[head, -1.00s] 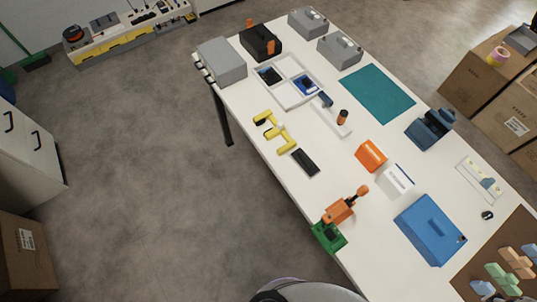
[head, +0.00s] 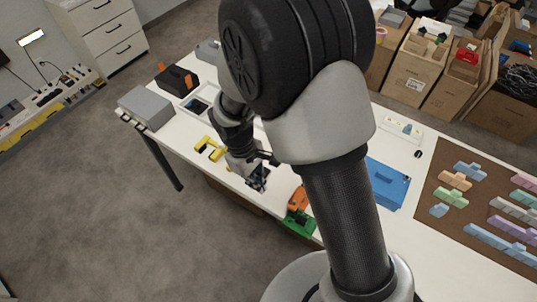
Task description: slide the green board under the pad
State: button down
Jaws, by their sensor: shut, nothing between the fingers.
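A green piece (head: 300,224) lies at the near edge of the white table in the head view, below and right of my gripper. An orange clamp-like part (head: 297,200) stands at its upper side; I cannot tell whether a pad sits under it. My gripper (head: 258,182) is shut and empty, low over the table near its front edge, left of the orange part. It is over or beside a dark flat item, and the picture is too small to show whether they touch. My arm hides the middle of the table.
Yellow pieces (head: 209,149) lie left of my gripper. A grey box (head: 146,107) and a black carrier (head: 177,78) stand at the far left. A blue case (head: 387,184) and a brown mat (head: 470,200) with several coloured blocks are on the right. Open floor lies in front.

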jog(key=shift+n, duration=0.3)
jog(key=s+d+f+b, duration=0.1)
jog(key=f, duration=0.3)
jog(key=s+d+f+b, duration=0.2)
jog(key=f, duration=0.2)
jog(key=s+d+f+b, duration=0.1)
jog(key=f, duration=0.4)
jog(key=shift+s+d+b, duration=0.15)
jog(key=shift+s+b, duration=0.15)
jog(key=shift+b, duration=0.1)
jog(key=shift+s+d, duration=0.15)
jog(key=shift+s+d+r, duration=0.1)
jog(key=shift+s+d, duration=0.4)
jog(key=shift+d, duration=0.2)
jog(key=shift+w+a, duration=0.15)
jog(key=shift+a, duration=0.05)
jog(key=shift+w+a, duration=0.1)
